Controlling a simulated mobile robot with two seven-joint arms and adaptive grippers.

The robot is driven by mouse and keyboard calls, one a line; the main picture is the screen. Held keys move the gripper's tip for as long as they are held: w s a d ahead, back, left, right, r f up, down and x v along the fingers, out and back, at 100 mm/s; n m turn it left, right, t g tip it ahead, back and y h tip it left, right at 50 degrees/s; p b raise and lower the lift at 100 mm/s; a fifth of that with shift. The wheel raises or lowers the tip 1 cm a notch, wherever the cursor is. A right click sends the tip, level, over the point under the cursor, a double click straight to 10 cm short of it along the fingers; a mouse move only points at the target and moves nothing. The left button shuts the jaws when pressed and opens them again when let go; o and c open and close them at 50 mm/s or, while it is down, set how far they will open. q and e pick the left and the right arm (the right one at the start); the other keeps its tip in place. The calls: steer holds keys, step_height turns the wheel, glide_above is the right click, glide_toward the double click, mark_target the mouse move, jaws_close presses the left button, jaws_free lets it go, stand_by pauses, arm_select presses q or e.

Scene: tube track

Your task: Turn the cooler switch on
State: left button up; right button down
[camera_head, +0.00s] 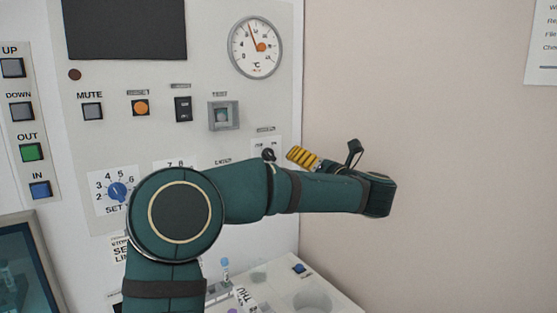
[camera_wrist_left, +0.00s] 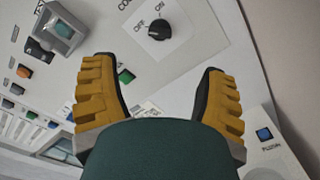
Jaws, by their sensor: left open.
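The cooler switch is a black rotary knob (camera_wrist_left: 155,32) on a white plate with OFF and ON labels, at the top of the left wrist view. I cannot tell surely which label it points at. In the head view the knob (camera_head: 268,154) shows just above my left forearm, at the panel's right edge. My left gripper (camera_wrist_left: 157,66) is open and empty, its two yellow-padded fingers spread wide below the knob and apart from it. In the head view one yellow finger (camera_head: 302,157) shows to the right of the knob; the rest is mostly behind my arm. My right gripper is out of view.
Near the knob are a grey framed TEST button (camera_head: 223,115), a black rocker switch (camera_head: 183,109) and an orange button (camera_head: 140,107). A blue SET dial (camera_head: 117,191) sits lower left. A ledge with a blue button (camera_head: 299,268) lies below.

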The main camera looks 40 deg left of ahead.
mark_target(273, 155)
arm_select(q)
steer(key=x, duration=1.3)
steer(key=shift+a+f, duration=0.1)
steer(key=shift+a, duration=0.1)
steer(key=c, duration=1.2)
